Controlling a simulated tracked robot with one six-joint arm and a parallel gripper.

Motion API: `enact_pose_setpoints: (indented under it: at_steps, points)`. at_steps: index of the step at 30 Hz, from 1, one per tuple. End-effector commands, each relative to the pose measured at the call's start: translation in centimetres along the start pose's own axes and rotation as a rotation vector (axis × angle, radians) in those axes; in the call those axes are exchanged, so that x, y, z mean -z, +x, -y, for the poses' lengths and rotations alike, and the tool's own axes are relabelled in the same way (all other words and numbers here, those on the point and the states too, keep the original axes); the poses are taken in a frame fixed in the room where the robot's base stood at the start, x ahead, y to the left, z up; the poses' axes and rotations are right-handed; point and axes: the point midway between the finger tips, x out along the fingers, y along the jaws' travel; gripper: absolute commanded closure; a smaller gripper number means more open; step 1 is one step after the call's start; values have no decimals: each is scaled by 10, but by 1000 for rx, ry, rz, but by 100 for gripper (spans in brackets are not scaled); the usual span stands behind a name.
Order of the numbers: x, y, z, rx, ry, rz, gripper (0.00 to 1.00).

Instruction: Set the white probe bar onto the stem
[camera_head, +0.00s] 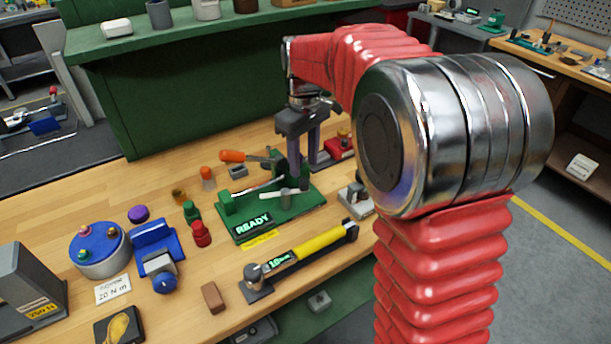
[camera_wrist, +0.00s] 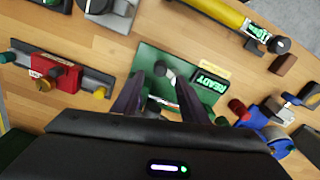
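The green valve fixture (camera_head: 313,207), with a lit READY label (camera_head: 253,226), stands on the wooden bench. A short white bar (camera_head: 271,195), which looks like the probe bar, lies level at a grey upright post (camera_head: 286,199), likely the stem; I cannot tell whether it is seated on it. My gripper (camera_head: 303,168) points down over the back of the fixture, its two dark fingers apart. In the wrist view my gripper (camera_wrist: 161,78) is open, with the green fixture (camera_wrist: 148,55) and a grey round part (camera_wrist: 161,68) between and beyond the fingertips. Nothing is clearly held.
A yellow-handled torque tool (camera_head: 318,242) lies in front of the fixture. Red (camera_head: 201,234) and green (camera_head: 191,212) knobs and a blue block (camera_head: 152,237) stand left. A red device (camera_head: 340,147) is behind right.

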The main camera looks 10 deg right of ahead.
Motion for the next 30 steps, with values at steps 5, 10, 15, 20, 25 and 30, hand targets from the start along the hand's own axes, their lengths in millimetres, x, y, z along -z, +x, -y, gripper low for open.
enact_pose_setpoints:
  at_steps: [5,10,15,20,25,30]
  points:
    - [-1,28,0,2,0,3,60]
    - [0,48,0,1,0,2,60]
    - [0,56,0,1,1,1,60]
    - [0,56,0,0,1,1,60]
    - [0,56,0,0,1,1,66]
    - [0,56,0,0,1,0,78]
